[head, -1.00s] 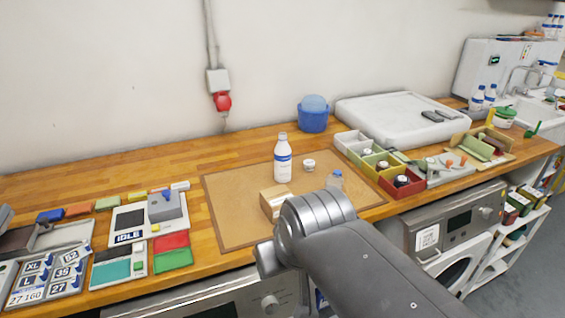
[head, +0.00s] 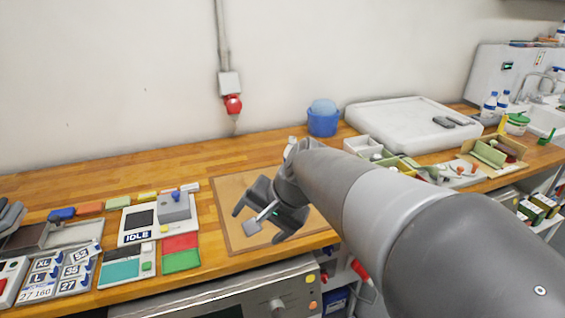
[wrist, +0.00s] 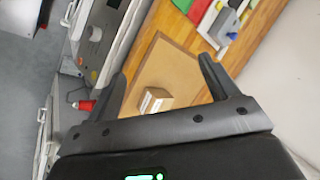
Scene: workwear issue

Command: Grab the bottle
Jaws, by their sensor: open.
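The white bottle stands on the brown mat (head: 228,200) on the wooden worktop. In the head view only its white cap (head: 292,141) shows clearly above my arm, and the rest is hidden behind the arm. My gripper (head: 257,224) is open and empty over the front left part of the mat, in front and to the left of the bottle. In the wrist view my gripper's two fingers (wrist: 162,66) are spread apart, with a cardboard box (wrist: 155,101) on the mat (wrist: 178,72) beyond and between them. I do not make out the bottle in the wrist view.
A panel marked IDLE (head: 138,224) and red and green pads (head: 181,252) lie left of the mat. A blue tub (head: 323,122) and a white tray (head: 412,121) stand behind. Small bins (head: 363,147) are to the right. The worktop behind the mat is clear.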

